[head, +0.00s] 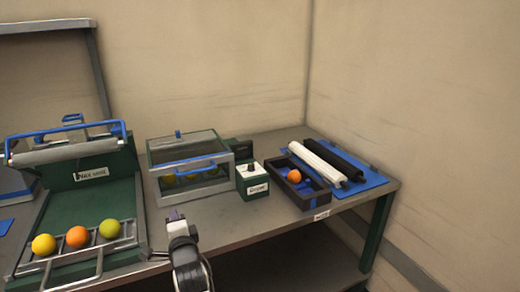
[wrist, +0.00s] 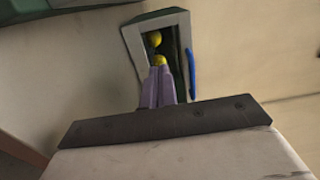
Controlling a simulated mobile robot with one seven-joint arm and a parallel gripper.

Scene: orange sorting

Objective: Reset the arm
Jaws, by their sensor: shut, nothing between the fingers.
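My gripper (head: 176,214) shows in the head view at the front edge of the table, in front of the glass-fronted box (head: 165,200) and below it in the picture. In the wrist view my gripper (wrist: 158,70) has its two purple fingers together, with nothing between them. Behind the fingertips, the wrist view shows the framed box (wrist: 183,20) with a blue handle and yellow fruit (wrist: 155,39) inside. My arm comes up from the bottom of the head view.
Left is the "Wax" unit (head: 95,175) with a yellow (head: 44,244), an orange (head: 78,237) and a green fruit (head: 109,229) on its rack. Right are the "Dryer" control box (head: 252,182), a dark tray (head: 312,197) holding an orange (head: 294,176), and rollers (head: 318,164) on a blue mat.

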